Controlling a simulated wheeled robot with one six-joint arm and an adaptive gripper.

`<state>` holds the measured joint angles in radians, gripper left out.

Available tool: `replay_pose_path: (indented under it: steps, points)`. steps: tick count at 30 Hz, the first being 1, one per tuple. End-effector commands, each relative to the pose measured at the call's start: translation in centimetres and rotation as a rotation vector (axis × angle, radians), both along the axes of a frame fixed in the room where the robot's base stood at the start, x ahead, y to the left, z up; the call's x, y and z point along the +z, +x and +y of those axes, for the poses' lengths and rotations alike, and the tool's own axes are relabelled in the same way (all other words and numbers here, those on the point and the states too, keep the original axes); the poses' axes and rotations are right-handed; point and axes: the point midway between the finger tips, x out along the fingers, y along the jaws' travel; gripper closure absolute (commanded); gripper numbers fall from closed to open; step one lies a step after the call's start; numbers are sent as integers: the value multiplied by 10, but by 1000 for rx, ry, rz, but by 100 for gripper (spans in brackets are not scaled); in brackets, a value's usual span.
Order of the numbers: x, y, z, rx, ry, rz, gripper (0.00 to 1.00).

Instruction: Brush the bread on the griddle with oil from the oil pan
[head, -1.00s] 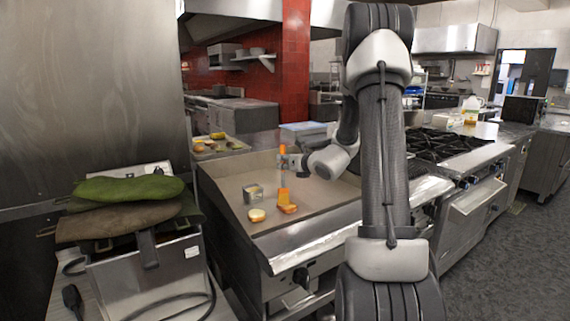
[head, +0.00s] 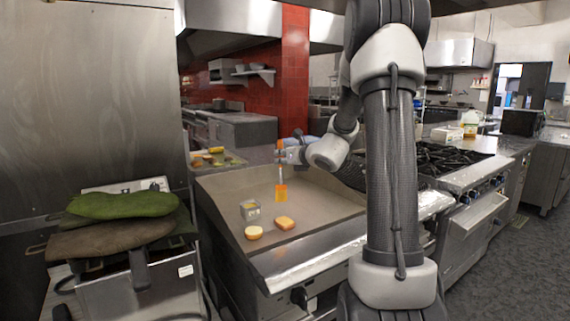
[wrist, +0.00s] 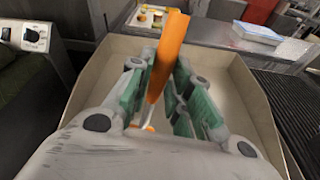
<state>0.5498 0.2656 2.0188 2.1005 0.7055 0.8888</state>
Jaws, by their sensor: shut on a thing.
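My gripper (head: 281,153) is shut on the orange handle of a brush (head: 281,172). The brush hangs upright with its orange head (head: 281,193) down, apart from the bread in the picture. The wrist view shows the handle (wrist: 166,55) between the green-padded fingers; most of the brush head is hidden there. A small square metal oil pan (head: 251,213) stands on the griddle (head: 322,202), left of and nearer than the brush head. One bread piece (head: 254,233) lies in front of the pan. Another bread piece (head: 285,223) lies to its right, below the brush head in the picture.
The griddle has raised side and back walls. A tray of food (head: 222,162) is behind it. A steel appliance with green and brown items (head: 122,205) stands at the left. A burner range (head: 448,150) is at the right. The griddle's right part looks clear.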

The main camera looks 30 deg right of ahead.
Motion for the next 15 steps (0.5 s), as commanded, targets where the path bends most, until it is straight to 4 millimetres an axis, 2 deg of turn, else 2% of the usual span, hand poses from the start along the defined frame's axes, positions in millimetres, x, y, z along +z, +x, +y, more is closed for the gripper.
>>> replay_pose_path:
  steps: [15]
  points:
    - [10, 0, 1, 0, 0, -1, 100]
